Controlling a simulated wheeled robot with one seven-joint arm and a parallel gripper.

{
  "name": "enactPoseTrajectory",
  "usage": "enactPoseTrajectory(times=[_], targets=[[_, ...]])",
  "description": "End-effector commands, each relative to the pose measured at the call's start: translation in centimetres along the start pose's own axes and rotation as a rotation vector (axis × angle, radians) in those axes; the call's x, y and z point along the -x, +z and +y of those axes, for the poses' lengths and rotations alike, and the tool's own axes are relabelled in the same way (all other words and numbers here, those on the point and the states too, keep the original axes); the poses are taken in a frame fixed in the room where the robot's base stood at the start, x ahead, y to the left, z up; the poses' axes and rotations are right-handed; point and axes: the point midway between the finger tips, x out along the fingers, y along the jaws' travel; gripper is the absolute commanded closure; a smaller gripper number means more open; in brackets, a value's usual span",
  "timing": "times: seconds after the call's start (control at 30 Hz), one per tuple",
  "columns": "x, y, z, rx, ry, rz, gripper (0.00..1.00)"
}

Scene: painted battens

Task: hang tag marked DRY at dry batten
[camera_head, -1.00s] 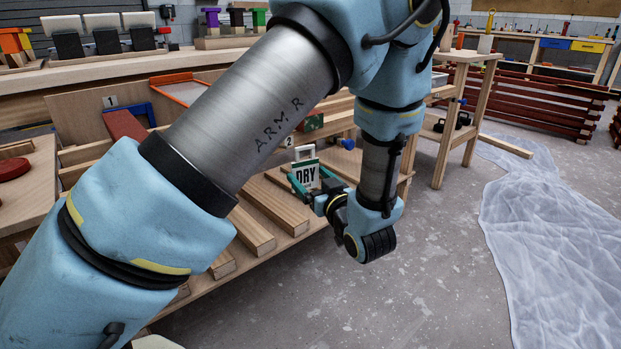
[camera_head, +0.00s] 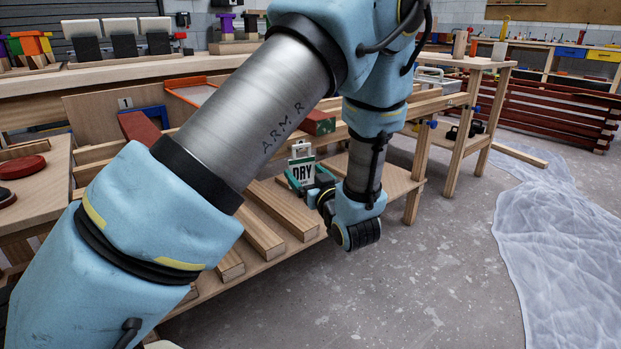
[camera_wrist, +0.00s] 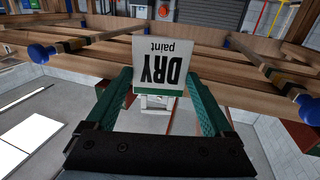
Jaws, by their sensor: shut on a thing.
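In the wrist view the tag (camera_wrist: 158,62) appears upside down between the two green fingers of my gripper (camera_wrist: 158,92), and reads "DRY paint". A white clip-like part shows at its other end. A red batten (camera_head: 138,127) and a red-ended one (camera_head: 319,123) lie on the rack. Which batten is dry I cannot tell.
A lower shelf with loose wooden planks (camera_head: 282,208) lies below the tag. My arm hides much of the rack. Translucent sheeting (camera_head: 552,245) covers floor at right; the grey floor (camera_head: 400,280) in front is clear.

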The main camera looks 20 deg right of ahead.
Motion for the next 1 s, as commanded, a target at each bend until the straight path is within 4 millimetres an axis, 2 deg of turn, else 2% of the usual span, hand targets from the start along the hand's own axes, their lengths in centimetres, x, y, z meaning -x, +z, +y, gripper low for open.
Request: enactPoseTrajectory(times=[0.5,1.0], targets=[[-2.7,0.4,-0.7,0.001,-0.001,0.001,0.77],[-3.2,0.7,-0.8,0.001,0.0,0.001,0.77]])
